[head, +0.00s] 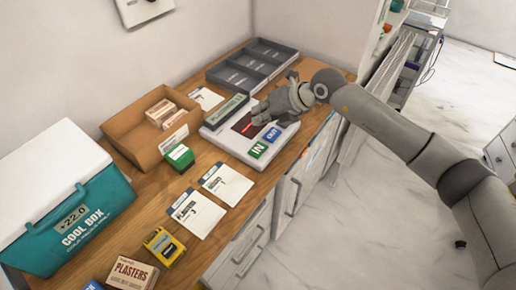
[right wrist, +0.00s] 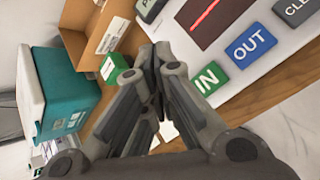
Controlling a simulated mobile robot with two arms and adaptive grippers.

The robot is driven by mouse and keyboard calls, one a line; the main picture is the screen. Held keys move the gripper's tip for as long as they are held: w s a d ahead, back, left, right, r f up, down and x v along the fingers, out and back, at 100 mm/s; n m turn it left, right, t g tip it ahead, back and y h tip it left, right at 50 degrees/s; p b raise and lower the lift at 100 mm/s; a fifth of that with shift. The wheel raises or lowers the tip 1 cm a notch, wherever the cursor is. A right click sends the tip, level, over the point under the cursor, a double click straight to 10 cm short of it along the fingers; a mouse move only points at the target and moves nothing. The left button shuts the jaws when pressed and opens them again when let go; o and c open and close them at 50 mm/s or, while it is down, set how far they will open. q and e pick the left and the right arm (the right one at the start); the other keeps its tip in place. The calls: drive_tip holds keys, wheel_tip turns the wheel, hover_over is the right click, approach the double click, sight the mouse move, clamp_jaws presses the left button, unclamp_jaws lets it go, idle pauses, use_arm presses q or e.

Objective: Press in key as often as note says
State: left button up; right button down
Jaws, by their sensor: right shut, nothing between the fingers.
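The green IN key (head: 258,150) is on the front of a pale keypad device (head: 222,139) on the wooden counter, beside the blue OUT key (head: 271,134). Both keys also show in the right wrist view, the IN key (right wrist: 207,78) just right of my fingers. My right gripper (head: 261,117) is shut and empty, over the device behind the keys; any contact cannot be told. A note card (head: 196,214) reads PLASTERS with what looks like a 3. A second card (head: 228,184) beside it has print too small to read surely. My left gripper is not in view.
A cardboard box (head: 122,130) with small cartons and a green box (head: 180,157) stand left of the device. A teal cool box (head: 95,222), a yellow box (head: 164,248) and a plasters carton (head: 130,273) are nearer. A grey divided tray (head: 285,52) lies behind.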

sight(260, 147)
drive_tip(key=shift+f+b, duration=2.8)
drive_tip(key=shift+f, duration=1.6)
drive_tip(key=shift+f+b, duration=0.35)
drive_tip(key=shift+f, duration=0.05)
drive_tip(key=shift+f+b, duration=0.35)
drive_tip(key=shift+f, duration=0.2)
drive_tip(key=shift+r, duration=0.1)
drive_tip(key=shift+r+p, duration=0.6)
drive_tip(key=shift+r, duration=0.25)
drive_tip(key=shift+r+p, duration=1.6)
drive_tip(key=shift+r, duration=0.9)
